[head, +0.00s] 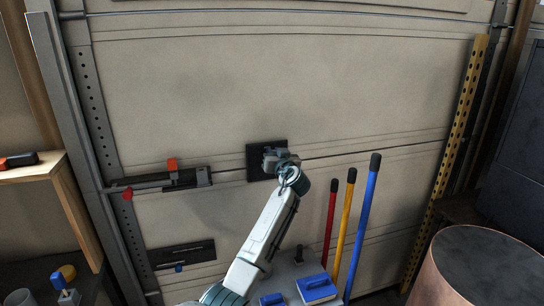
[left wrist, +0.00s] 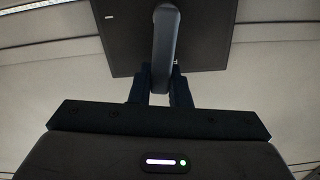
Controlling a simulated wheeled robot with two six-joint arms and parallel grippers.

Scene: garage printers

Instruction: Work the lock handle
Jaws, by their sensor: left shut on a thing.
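The lock handle is a grey bar (left wrist: 166,45) in front of a square black plate (left wrist: 127,42) in the left wrist view. It hangs about straight down there. In the head view the black plate (head: 254,166) is on the beige garage door, and my gripper hides most of the handle. My left gripper (head: 272,158) is at the plate. In the left wrist view its two dark fingers (left wrist: 159,80) are on either side of the handle's lower end, shut on it. My right gripper is in neither view.
A grey latch bar with red ends (head: 172,166) is on the door left of the plate. Red (head: 331,220), yellow (head: 345,225) and blue (head: 364,225) poles stand right of my arm. A copper drum (head: 480,265) stands at lower right. A wooden shelf (head: 30,174) is at left.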

